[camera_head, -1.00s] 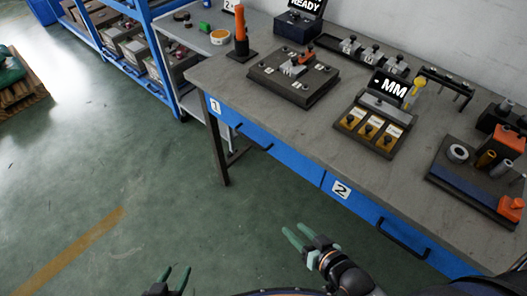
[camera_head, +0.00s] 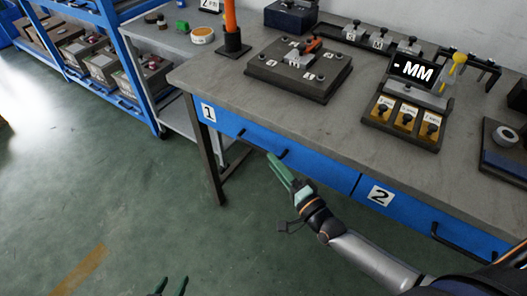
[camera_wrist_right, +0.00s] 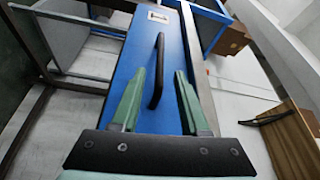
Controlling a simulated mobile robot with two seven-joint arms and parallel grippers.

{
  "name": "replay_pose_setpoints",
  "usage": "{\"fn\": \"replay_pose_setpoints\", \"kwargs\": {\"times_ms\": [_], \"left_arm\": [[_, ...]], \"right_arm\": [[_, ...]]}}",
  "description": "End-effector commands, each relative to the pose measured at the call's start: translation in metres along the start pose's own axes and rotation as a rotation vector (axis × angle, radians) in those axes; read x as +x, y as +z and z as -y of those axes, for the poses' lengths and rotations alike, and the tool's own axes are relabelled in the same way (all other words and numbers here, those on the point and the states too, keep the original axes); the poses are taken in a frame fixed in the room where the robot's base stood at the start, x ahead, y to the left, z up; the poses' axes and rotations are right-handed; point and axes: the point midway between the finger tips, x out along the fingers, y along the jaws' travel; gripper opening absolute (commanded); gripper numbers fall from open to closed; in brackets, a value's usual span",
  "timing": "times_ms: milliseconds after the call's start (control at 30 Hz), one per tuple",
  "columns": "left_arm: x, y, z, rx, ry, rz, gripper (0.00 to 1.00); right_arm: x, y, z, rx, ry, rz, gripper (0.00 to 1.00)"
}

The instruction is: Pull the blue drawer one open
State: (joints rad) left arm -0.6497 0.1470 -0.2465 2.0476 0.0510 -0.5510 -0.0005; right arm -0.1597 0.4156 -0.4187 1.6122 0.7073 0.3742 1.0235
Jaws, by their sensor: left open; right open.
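The blue drawer one (camera_head: 235,124), marked with a "1" label, sits shut under the left part of the grey table. Its dark bar handle (camera_wrist_right: 157,72) stands between the open fingers of my right gripper (camera_wrist_right: 159,85) in the right wrist view, ahead of the fingertips or level with them; I cannot tell if they touch. In the head view my right gripper (camera_head: 280,168) is just in front of the drawer, at its handle's right end, with green fingers. My left gripper (camera_head: 171,286) is open and empty at the bottom edge, far from the drawer.
Drawer two (camera_head: 410,212), with its own handle, is to the right. The tabletop (camera_head: 300,120) carries a dark fixture plate, an "MM" display unit and an orange post. A blue shelf rack (camera_head: 112,50) stands at the left. The floor before the table is clear.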

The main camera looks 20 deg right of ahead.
Motion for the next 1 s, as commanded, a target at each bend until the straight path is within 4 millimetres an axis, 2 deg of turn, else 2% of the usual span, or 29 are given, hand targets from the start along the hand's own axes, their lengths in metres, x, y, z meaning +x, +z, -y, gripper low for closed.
{"fn": "replay_pose_setpoints", "kwargs": {"times_ms": [100, 300, 467, 700, 767, 1000], "left_arm": [[0.002, 0.003, 0.001, 0.0, -0.001, 0.001, 0.5], [0.003, 0.003, 0.002, 0.001, -0.004, -0.003, 0.5], [0.003, 0.002, 0.003, 0.001, -0.005, -0.006, 0.5], [0.002, 0.001, 0.003, 0.001, -0.006, -0.007, 0.5], [0.002, 0.001, 0.003, 0.001, -0.006, -0.007, 0.5], [0.002, 0.002, 0.004, 0.0, -0.007, -0.006, 0.5]], "right_arm": [[0.025, 0.001, -0.001, 0.0, -0.002, 0.0, 0.45], [0.05, 0.001, -0.001, -0.001, 0.001, 0.001, 0.45], [0.057, 0.001, 0.0, -0.002, 0.001, 0.002, 0.45], [0.058, 0.001, -0.001, -0.002, 0.002, 0.002, 0.45], [0.058, 0.001, 0.0, -0.002, 0.002, 0.002, 0.4], [0.057, 0.001, 0.0, -0.002, 0.001, 0.001, 0.13]]}}
